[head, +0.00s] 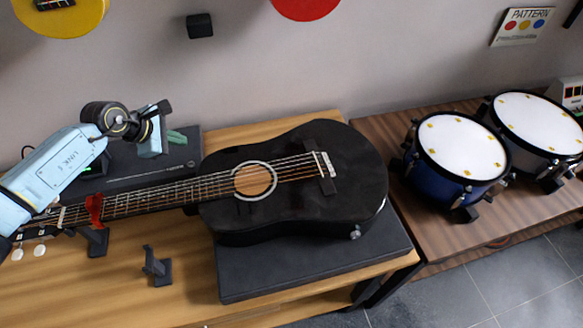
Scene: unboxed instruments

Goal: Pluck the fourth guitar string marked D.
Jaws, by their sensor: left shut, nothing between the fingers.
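A black acoustic guitar (330,150) lies face up, its neck (150,198) pointing left and its body at the middle. Its thin strings (290,168) run over the round sound hole (255,181) to the bridge (325,172). I cannot make out a D mark or tell the fourth string apart by a label. My left gripper (172,137) is shut and empty. In the picture it is above the neck and left of the guitar body, apart from the strings. My right gripper is not in view.
A red clamp (95,207) sits on the neck. A dark flat box (300,268) lies under the guitar body. Small black stands (157,268) are on the wooden table (190,300). Two drums (463,150) stand on the right table. A dark device (120,172) lies behind the neck.

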